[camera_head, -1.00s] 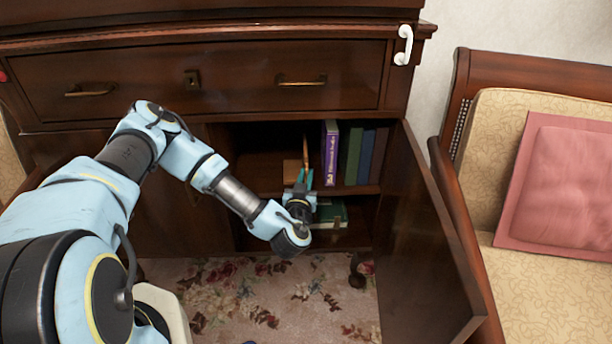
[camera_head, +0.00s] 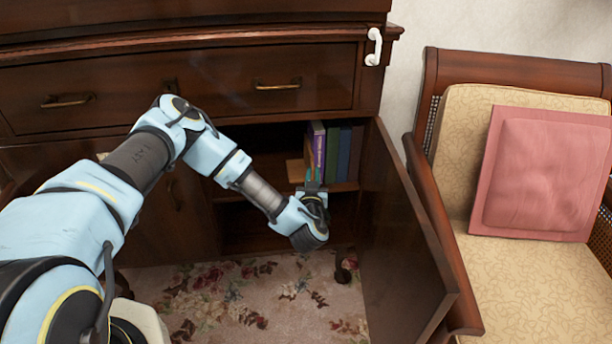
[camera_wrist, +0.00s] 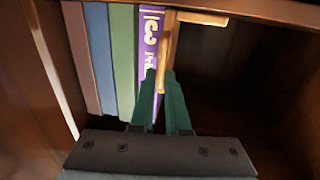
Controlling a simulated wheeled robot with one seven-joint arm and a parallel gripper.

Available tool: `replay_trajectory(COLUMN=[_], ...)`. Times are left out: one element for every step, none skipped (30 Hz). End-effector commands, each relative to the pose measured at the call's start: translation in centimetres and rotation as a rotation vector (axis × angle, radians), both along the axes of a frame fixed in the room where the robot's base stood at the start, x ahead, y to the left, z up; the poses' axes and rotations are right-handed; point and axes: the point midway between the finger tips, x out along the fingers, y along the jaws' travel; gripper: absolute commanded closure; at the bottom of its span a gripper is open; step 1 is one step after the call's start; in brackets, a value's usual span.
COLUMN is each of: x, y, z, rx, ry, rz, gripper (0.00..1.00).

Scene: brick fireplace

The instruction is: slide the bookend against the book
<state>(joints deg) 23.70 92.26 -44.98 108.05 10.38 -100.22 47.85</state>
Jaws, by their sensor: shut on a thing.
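The wooden bookend (camera_head: 295,172) stands on the cabinet's upper shelf; its upright part (camera_wrist: 168,45) shows between my fingers in the wrist view. The purple book (camera_head: 318,150) stands upright on that shelf, just right of the bookend; its lettered spine is in the wrist view too (camera_wrist: 150,40). My gripper (camera_head: 312,186) is shut on the bookend's upright, with green fingers (camera_wrist: 163,90) on either side of it. The bookend is very close to the book; I cannot tell if they touch. My gripper hides part of both.
Green and blue books (camera_head: 338,152) stand right of the purple one, near the cabinet's side wall. The open cabinet door (camera_head: 405,235) is right of my arm. A drawer (camera_head: 190,85) is above the shelf opening. An armchair (camera_head: 530,270) stands at the right.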

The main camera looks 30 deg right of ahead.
Motion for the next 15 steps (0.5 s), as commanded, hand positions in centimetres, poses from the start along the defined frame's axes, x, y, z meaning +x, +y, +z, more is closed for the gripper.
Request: replay_trajectory(x=[0.27, 0.28, 0.29, 0.29, 0.29, 0.29, 0.31, 0.31, 0.32, 0.33, 0.35, 0.37, 0.37, 0.39, 0.41], y=[-0.26, -0.26, -0.25, -0.25, -0.24, -0.24, -0.24, -0.23, -0.22, -0.22, -0.22, -0.21, -0.21, -0.2, -0.19], z=[1.09, 1.1, 1.11, 1.11, 1.11, 1.11, 1.11, 1.11, 1.12, 1.12, 1.12, 1.12, 1.13, 1.13, 1.13], rx=[-0.019, -0.019, -0.019, -0.019, -0.019, -0.019, -0.019, -0.019, -0.019, -0.019, -0.018, -0.018, -0.018, -0.018, -0.018], ry=[-0.016, -0.016, -0.016, -0.016, -0.016, -0.016, -0.016, -0.016, -0.016, -0.016, -0.016, -0.016, -0.016, -0.016, -0.016], rz=[0.003, 0.003, 0.003, 0.003, 0.003, 0.003, 0.004, 0.004, 0.004, 0.004, 0.004, 0.005, 0.005, 0.005, 0.006], gripper=[1.0, 1.0, 1.0, 1.0, 1.0, 0.82, 0.79, 0.76, 0.71, 0.68, 0.64, 0.6, 0.57, 0.57, 0.57])
